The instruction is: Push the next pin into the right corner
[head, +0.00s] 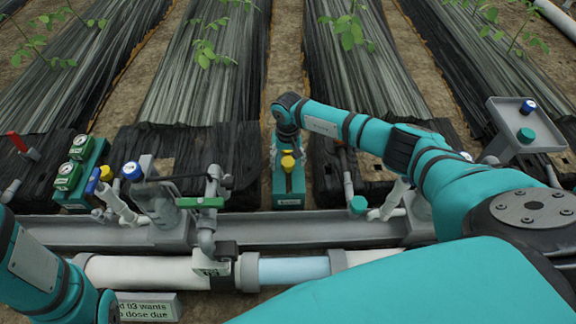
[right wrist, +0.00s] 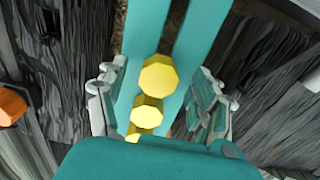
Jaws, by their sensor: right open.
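A teal block (head: 289,190) with a yellow knob-like piece (head: 288,162) on it stands upright in the middle of the head view, behind the grey channel. In the right wrist view, three yellow pieces (right wrist: 159,74) show in a row over a teal surface. I cannot tell which of them, if any, is a pin. My right gripper (right wrist: 156,88) is open, its fingers on either side of the yellow pieces and apart from them. In the head view the right gripper (head: 284,150) points down at the block. No corner is clearly visible. My left gripper is out of view.
A pipe assembly with a green handle (head: 205,202) is left of the block. A grey tray (head: 527,125) is at the right. A white pipe (head: 140,271) crosses the front.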

